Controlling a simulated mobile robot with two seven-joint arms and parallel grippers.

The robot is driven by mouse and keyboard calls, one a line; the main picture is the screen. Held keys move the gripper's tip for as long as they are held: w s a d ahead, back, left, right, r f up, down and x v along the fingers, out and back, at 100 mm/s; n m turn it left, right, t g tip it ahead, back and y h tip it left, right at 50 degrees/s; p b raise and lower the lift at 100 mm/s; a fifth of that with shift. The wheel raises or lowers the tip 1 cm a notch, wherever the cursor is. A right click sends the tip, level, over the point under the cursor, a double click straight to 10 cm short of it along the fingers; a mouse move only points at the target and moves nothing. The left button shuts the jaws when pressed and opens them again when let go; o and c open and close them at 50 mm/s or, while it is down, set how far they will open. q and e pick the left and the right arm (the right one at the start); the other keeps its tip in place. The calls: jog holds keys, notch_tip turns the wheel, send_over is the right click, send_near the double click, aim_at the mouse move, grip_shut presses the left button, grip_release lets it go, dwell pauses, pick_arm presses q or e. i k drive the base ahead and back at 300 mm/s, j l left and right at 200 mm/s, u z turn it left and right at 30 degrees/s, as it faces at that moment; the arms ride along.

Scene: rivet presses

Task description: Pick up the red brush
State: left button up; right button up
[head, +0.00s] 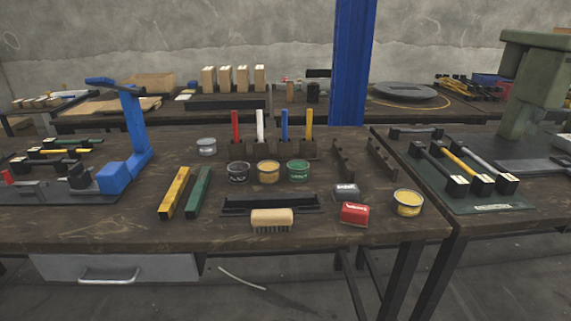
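A red upright stick (236,127), likely the red brush's handle, stands in a dark holder (308,149) in the middle of the table (130,233). White (260,125), blue (284,125) and yellow (309,125) sticks stand in a row to its right. Its lower end is hidden in the holder, so bristles cannot be seen. Neither of my grippers is in view.
Open tins, including a dark one (238,171), stand in front of the holder. A wooden brush (272,217) and a red block (354,213) lie near the front edge. A blue press (131,135) stands left; a blue column (352,65) rises behind.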

aim_at(234, 113)
jog(key=i+z, duration=0.15)
jog(key=i, duration=0.45)
jog(key=i+j+z, duration=0.15)
jog(key=i, duration=0.5)
jog(key=i+j+z, duration=0.15)
jog(key=i, duration=0.45)
